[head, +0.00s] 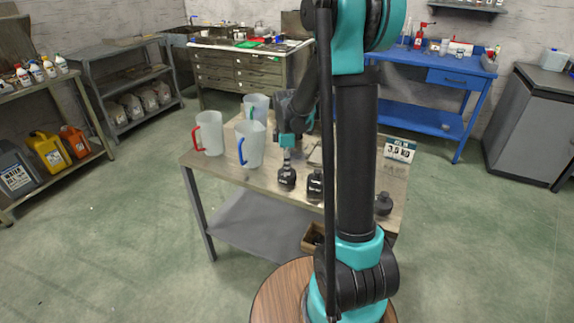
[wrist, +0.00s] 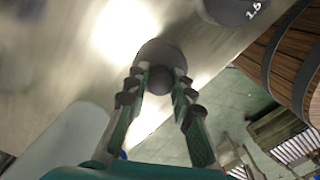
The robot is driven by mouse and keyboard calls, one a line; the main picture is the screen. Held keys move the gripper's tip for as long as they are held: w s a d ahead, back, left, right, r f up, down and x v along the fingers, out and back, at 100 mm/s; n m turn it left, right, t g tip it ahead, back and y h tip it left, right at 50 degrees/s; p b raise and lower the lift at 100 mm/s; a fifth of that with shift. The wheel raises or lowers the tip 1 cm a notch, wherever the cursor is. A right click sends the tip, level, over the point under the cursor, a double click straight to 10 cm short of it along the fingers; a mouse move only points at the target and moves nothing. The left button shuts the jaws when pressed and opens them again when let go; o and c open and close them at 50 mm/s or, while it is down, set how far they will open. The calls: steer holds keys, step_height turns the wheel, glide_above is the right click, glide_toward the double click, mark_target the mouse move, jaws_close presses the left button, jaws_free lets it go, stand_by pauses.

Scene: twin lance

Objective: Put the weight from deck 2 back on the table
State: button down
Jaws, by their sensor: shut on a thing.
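My gripper (head: 287,156) points down over the wooden table (head: 225,169) in the head view. It is shut on the knob of a dark round weight (head: 287,179). In the wrist view the fingers (wrist: 160,88) close on that knob, with the weight's dark body (wrist: 158,52) beyond. I cannot tell whether its base touches the table. A second dark weight (head: 315,186) stands just right of it. In the wrist view a dark weight marked 1.5 (wrist: 235,10) is at the top. Another dark weight (head: 384,204) sits at the table's right side. No deck is clearly identifiable.
Clear pitchers with a red handle (head: 209,133) and a blue handle (head: 250,146) stand left of my gripper, with another pitcher (head: 256,108) behind. A small number sign (head: 399,150) stands at the table's right. My arm hides part of the table.

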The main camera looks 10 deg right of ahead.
steer(key=c, duration=1.3)
jaws_free()
step_height(320, 180, up, 12)
steer(key=s+d+f+m+t, duration=0.2)
steer(key=s+f+m, duration=0.4)
steer(key=s, duration=0.5)
steer(key=s+d+f+m+t, duration=0.2)
steer(key=s+f+m, duration=0.3)
steer(key=s+m, duration=0.5)
steer(key=shift+s+d+f, duration=0.15)
steer(key=shift+s+f, duration=0.25)
steer(key=shift+s, duration=0.15)
